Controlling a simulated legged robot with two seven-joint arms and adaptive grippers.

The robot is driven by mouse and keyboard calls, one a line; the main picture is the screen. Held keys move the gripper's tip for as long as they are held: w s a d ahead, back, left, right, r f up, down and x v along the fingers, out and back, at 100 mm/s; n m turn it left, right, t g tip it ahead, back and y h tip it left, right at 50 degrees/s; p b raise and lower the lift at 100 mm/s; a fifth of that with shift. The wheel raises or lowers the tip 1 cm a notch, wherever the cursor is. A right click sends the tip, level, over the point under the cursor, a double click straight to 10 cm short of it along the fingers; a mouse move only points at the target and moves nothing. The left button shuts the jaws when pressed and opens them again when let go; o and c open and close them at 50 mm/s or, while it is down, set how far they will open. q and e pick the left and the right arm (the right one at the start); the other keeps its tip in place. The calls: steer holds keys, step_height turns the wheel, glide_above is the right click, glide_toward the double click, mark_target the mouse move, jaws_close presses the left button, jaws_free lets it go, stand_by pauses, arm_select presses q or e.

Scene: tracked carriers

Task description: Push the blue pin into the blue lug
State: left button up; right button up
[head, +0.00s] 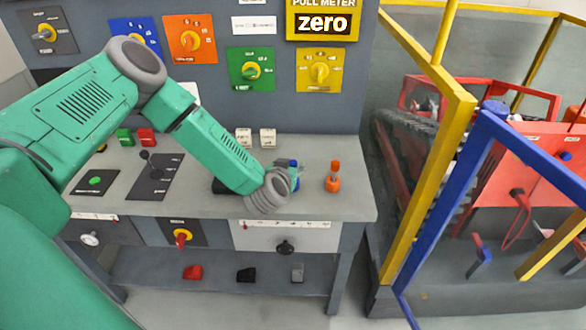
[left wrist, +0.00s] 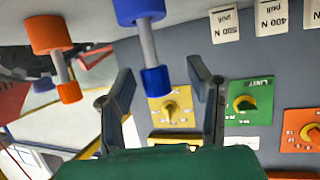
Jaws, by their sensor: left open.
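The blue pin (left wrist: 148,45) stands on the console's desk; the left wrist view shows it upside down, with a blue part at each end of a grey shaft. In the head view, the blue pin (head: 294,164) is partly hidden by my left gripper (head: 292,176). In the left wrist view, my left gripper (left wrist: 160,78) is open, with one finger on each side of the pin's blue end and gaps showing. A blue tab (head: 480,257) shows on the red carrier; I cannot tell whether it is the blue lug. My right gripper is out of view.
An orange pin (head: 333,178) stands just right of the blue one. White labelled blocks (head: 266,138) stand behind it, before the panel of knobs (head: 250,69). Yellow and blue rails (head: 430,190) stand between the desk and the red carrier (head: 530,150).

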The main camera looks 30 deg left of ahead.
arm_select(q)
steer(key=shift+w+a+f, duration=0.35)
steer(key=shift+w+a, duration=0.1)
steer(key=shift+a, duration=0.05)
steer(key=shift+d+r, duration=0.15)
steer(key=shift+d, duration=0.2)
steer(key=shift+d+r, duration=0.2)
steer(key=shift+d, duration=0.4)
jaws_close()
steer(key=shift+d, duration=0.1)
steer(key=shift+a, duration=0.4)
steer(key=shift+a+r, duration=0.4)
steer(key=shift+r, duration=0.05)
steer(key=r, duration=0.5)
steer(key=d+r, duration=0.1)
steer(key=r, duration=0.1)
steer(key=shift+r, duration=0.9)
steer(key=shift+a, duration=0.4)
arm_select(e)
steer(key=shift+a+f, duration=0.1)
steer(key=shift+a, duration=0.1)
